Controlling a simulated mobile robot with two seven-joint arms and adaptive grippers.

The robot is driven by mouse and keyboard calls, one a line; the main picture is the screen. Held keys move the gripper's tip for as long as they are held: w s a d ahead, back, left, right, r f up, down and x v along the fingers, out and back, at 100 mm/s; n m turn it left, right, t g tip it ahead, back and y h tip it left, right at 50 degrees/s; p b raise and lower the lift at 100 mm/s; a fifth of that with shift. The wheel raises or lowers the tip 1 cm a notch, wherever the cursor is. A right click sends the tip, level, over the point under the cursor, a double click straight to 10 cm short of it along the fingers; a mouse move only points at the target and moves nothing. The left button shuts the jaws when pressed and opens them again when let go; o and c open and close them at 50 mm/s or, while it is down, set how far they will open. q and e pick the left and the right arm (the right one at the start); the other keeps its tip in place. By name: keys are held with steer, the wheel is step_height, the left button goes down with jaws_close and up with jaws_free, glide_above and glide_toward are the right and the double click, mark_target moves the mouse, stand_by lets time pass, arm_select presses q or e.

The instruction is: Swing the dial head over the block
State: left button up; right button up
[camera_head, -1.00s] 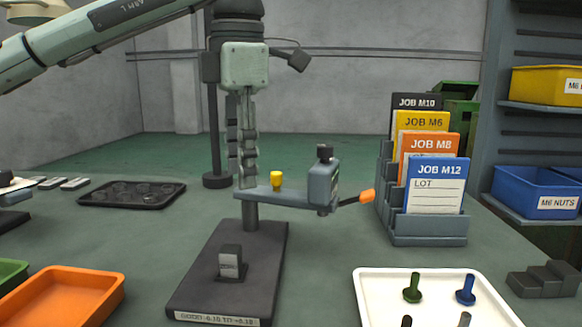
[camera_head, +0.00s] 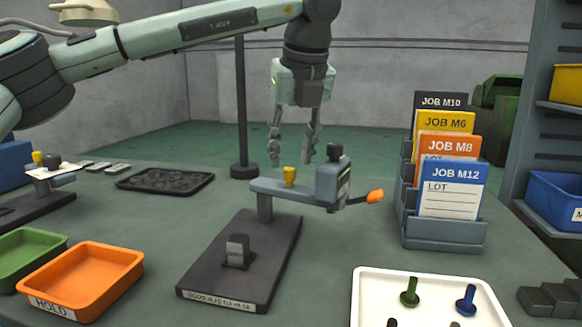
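The dial head (camera_head: 332,181) is a blue-grey box with a dark knob on top and an orange-tipped lever (camera_head: 374,196) on its right. It sits at the right end of a swing arm (camera_head: 275,187) with a yellow knob, carried by a post on the dark base (camera_head: 215,275). The small grey block (camera_head: 237,250) stands on the base, front left of the dial head, which is not over it. My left gripper (camera_head: 291,160) hangs fingers down behind the swing arm, open and empty, apart from the dial head. My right gripper is not in view.
A card rack (camera_head: 442,235) with job cards stands at the right. A white tray (camera_head: 365,300) holding coloured pins is at the front right. Orange (camera_head: 75,290) and green (camera_head: 25,265) bins lie at the left. A dark tray (camera_head: 166,180) lies behind.

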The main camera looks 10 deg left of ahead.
mark_target(289, 169)
arm_select(q)
steer(key=shift+b+x, duration=0.3)
steer(key=shift+x, duration=1.2)
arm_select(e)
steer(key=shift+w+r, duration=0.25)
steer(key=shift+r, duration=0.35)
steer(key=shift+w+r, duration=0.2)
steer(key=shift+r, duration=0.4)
arm_select(q)
steer(key=shift+c, duration=0.3)
jaws_close()
